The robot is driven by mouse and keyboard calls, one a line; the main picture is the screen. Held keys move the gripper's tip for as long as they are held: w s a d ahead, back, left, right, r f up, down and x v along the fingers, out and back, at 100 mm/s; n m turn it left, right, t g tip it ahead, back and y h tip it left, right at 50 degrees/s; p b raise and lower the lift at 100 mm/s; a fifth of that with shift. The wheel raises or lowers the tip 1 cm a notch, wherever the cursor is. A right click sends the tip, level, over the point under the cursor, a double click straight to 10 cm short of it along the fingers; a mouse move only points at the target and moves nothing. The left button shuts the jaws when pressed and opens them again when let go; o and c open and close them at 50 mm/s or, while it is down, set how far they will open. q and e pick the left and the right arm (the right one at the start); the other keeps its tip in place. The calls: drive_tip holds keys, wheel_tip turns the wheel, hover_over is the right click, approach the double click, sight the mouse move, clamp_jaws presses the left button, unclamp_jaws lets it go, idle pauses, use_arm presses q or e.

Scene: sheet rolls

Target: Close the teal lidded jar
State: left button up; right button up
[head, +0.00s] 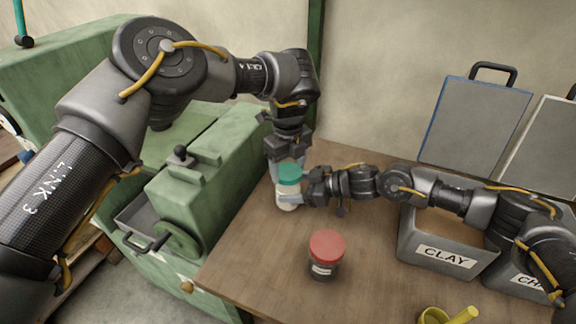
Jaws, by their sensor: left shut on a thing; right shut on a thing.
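The teal lidded jar (288,193) stands near the left edge of the brown table, with a pale body and a teal lid (290,174) on top. My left gripper (288,165) comes down from above and is shut on the lid. My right gripper (291,197) comes in from the right and is shut on the jar body. The lid sits in line over the body, and the fingers partly hide both. I cannot tell whether the lid is fully seated.
A dark jar with a red lid (327,255) stands in front on the table (262,262). A grey CLAY bin (445,257) and another bin stand right, under my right arm. A yellow cup (434,315) is at the front edge. A green machine (215,170) borders the left.

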use_arm(q)
drive_tip(key=shift+f, duration=0.45)
